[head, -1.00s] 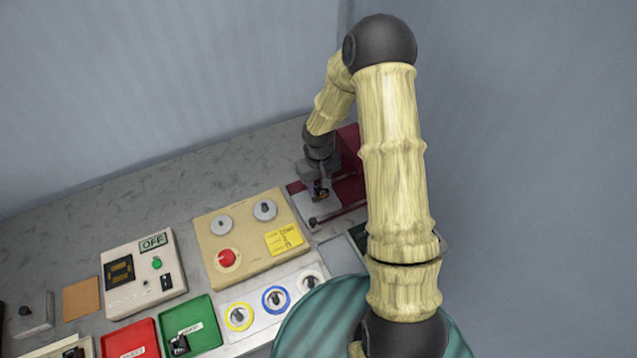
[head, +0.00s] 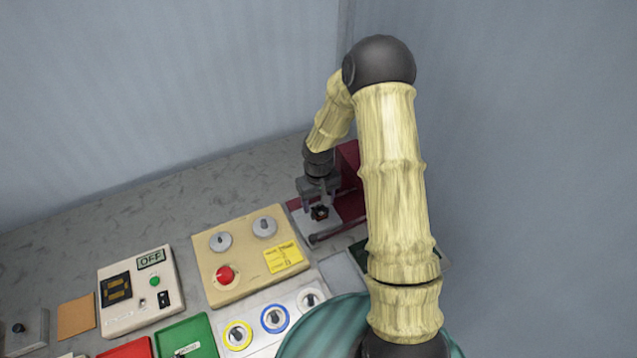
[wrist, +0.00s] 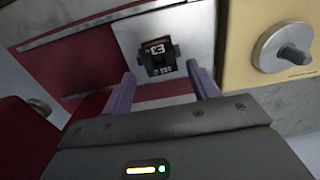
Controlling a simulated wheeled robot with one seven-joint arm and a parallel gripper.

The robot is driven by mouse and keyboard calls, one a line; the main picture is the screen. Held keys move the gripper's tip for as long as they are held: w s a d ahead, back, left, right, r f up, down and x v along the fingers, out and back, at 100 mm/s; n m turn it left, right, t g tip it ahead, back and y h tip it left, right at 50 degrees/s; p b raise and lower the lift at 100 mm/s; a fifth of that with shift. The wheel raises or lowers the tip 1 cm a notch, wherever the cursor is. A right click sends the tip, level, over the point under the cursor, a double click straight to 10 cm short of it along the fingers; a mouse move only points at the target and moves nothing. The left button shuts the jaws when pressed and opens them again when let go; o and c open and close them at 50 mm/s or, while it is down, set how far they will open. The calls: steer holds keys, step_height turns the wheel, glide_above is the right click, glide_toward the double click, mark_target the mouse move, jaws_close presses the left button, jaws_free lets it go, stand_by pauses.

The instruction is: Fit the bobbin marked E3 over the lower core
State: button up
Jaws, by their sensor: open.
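The bobbin marked E3 (wrist: 157,56) is small and black with orange marks and white lettering. It stands on the bright metal plate (wrist: 195,28) of the dark red machine, and it also shows in the head view (head: 320,212). My gripper (wrist: 160,82) is open, with one purple-grey finger on either side of the bobbin's near end and gaps between them. In the head view my gripper (head: 318,200) is just above and around the bobbin. The lower core is not visible; I cannot tell whether the bobbin is around it.
The dark red machine (head: 350,170) rises behind my gripper. A beige panel (head: 230,245) with knobs and a yellow note is to its left.

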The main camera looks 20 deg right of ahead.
step_height(320, 180, up, 17)
steer(key=b, duration=0.1)
stand_by(0.3)
